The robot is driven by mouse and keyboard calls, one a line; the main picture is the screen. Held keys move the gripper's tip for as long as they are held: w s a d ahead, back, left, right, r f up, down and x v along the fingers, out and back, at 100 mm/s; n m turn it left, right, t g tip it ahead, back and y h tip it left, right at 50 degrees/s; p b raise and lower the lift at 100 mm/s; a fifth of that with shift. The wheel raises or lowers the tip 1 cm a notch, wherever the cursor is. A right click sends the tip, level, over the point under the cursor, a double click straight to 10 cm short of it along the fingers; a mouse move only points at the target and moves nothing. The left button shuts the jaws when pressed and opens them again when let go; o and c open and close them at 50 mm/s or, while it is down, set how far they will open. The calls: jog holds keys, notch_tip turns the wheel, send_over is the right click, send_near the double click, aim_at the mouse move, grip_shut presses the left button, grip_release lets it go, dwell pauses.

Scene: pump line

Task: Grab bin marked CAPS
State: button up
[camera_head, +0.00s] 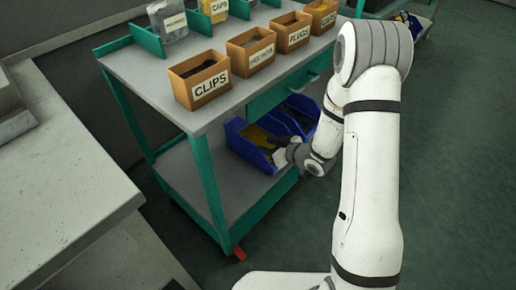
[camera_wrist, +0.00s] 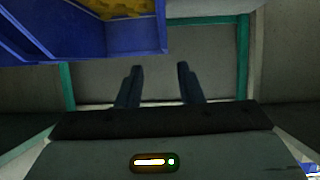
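A yellow container (camera_head: 217,12) with a label that appears to read CAPS stands at the back of the cart's top, cut off by the picture edge. Blue bins (camera_head: 242,148) sit on the cart's lower shelf; I cannot read a label on them. One blue bin (camera_wrist: 132,36), with yellow contents, shows at the upper left in the wrist view. My gripper (camera_wrist: 159,72) is open, with nothing between its fingers. Its fingers lie below and to the right of that bin's wall in the wrist view. In the head view my wrist is beside the blue bins and partly hides them.
Cardboard bins, including CLIPS (camera_head: 211,87) and PLUGS (camera_head: 292,37), line the cart's top (camera_head: 150,75). The cart's green posts and top edge surround the lower shelf (camera_head: 190,175). A grey bench (camera_head: 75,190) stands at left.

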aim_at(251, 144)
jog(key=shift+w+a+f+y, duration=0.15)
jog(key=shift+a+f+y, duration=0.4)
jog(key=shift+f, duration=0.2)
jog(key=b+x, duration=0.3)
jog(key=x, duration=0.4)
jog(key=shift+f, duration=0.25)
grip_shut()
jog(key=shift+w+r, duration=0.1)
jog(key=shift+w, duration=0.05)
dwell(0.4)
